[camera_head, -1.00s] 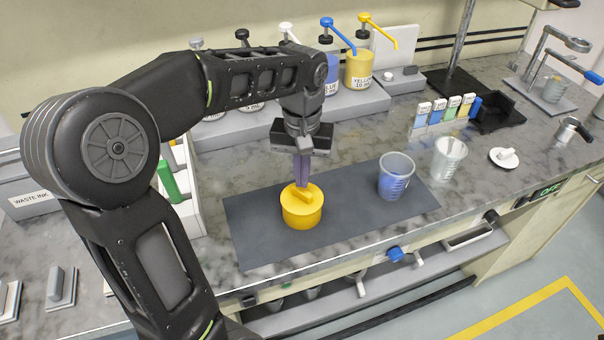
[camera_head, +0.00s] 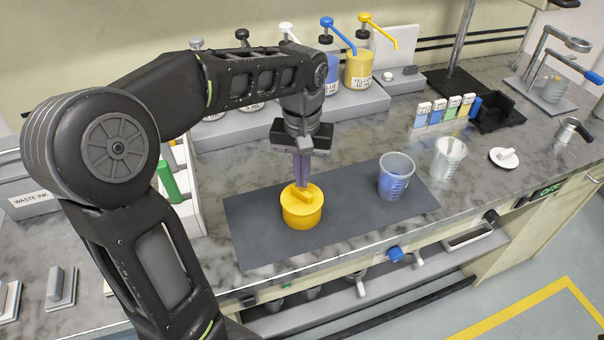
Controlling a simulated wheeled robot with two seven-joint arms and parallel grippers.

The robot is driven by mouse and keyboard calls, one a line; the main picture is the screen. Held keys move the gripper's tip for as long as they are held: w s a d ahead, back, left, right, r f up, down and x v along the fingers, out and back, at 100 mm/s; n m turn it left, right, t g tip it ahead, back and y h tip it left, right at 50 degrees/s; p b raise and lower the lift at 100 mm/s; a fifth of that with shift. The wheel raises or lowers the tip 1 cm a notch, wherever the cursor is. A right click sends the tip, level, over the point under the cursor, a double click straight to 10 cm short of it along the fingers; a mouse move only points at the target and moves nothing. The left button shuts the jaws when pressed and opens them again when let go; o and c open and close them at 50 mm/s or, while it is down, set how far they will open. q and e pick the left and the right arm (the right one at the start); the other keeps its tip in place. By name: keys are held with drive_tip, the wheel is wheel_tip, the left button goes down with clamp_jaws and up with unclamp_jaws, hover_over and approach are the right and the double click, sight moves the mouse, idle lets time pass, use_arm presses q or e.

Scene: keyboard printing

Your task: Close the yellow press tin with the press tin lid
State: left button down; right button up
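The yellow press tin (camera_head: 302,214) stands upright on the dark grey mat (camera_head: 255,243). The yellow press tin lid (camera_head: 314,193), with a raised bar handle, sits on top of the tin and looks level. My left gripper (camera_head: 302,183) points straight down over the lid, its fingers close together at the handle. The fingertips meet the handle's far end, and they appear shut on it, though the contact is partly hidden. My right gripper is not in view.
A clear beaker with blue liquid (camera_head: 396,178) stands on the mat right of the tin. Another clear beaker (camera_head: 449,158) and a white lid (camera_head: 504,157) are farther right. Pump bottles (camera_head: 359,70) stand behind. A rack with a green item (camera_head: 169,181) is at left.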

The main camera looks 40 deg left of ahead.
use_arm(q)
drive_tip(key=shift+f, duration=0.15)
drive_tip(key=shift+f+b, duration=0.6)
drive_tip(key=shift+f, duration=0.05)
wheel_tip(320, 180, up, 6)
drive_tip(key=p, duration=0.5)
